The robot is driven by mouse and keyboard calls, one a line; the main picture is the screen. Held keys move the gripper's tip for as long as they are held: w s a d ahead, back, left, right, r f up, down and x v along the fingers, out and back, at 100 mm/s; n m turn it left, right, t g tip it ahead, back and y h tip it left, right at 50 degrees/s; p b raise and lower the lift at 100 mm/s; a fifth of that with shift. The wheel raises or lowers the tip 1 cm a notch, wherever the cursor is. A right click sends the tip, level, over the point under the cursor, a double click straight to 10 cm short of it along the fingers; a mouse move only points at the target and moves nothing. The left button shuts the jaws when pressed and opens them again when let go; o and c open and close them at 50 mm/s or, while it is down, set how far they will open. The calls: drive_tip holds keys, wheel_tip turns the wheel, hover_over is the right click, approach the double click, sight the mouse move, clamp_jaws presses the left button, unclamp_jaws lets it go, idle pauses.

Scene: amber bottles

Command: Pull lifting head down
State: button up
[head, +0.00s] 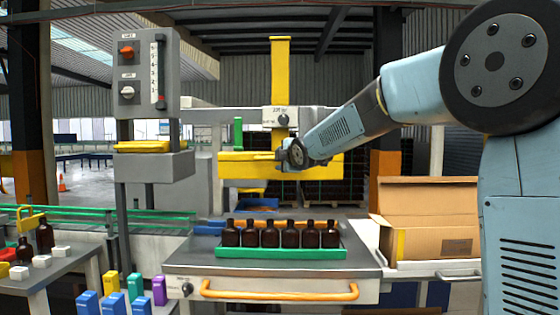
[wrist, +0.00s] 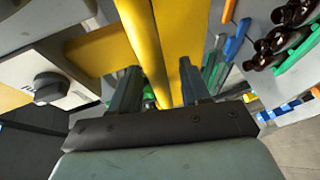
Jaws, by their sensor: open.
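The lifting head (head: 240,170) is a wide yellow beam on an upright yellow column (head: 280,75), raised above a row of amber bottles (head: 290,236). The bottles stand upright in a green tray (head: 280,252), with a clear gap below the beam. My gripper (head: 280,156) is at the front of the beam, near its middle; its fingers are small and partly hidden in the head view. In the wrist view my gripper (wrist: 158,72) is open, with yellow bars (wrist: 148,40) of the head running between and beyond the fingers. I cannot tell whether the fingers touch them.
A grey control box (head: 142,75) with knobs stands at left. An open cardboard box (head: 430,220) is at right. An orange handle (head: 280,292) is on the bench front. A dark knob (wrist: 48,87) shows left of the fingers. Loose coloured blocks (head: 110,285) are at lower left.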

drive_tip(key=shift+w+a+f, duration=0.1)
drive_tip(key=shift+w+a, duration=0.05)
drive_tip(key=shift+w, duration=0.25)
drive_tip(key=shift+c, duration=0.4)
clamp_jaws()
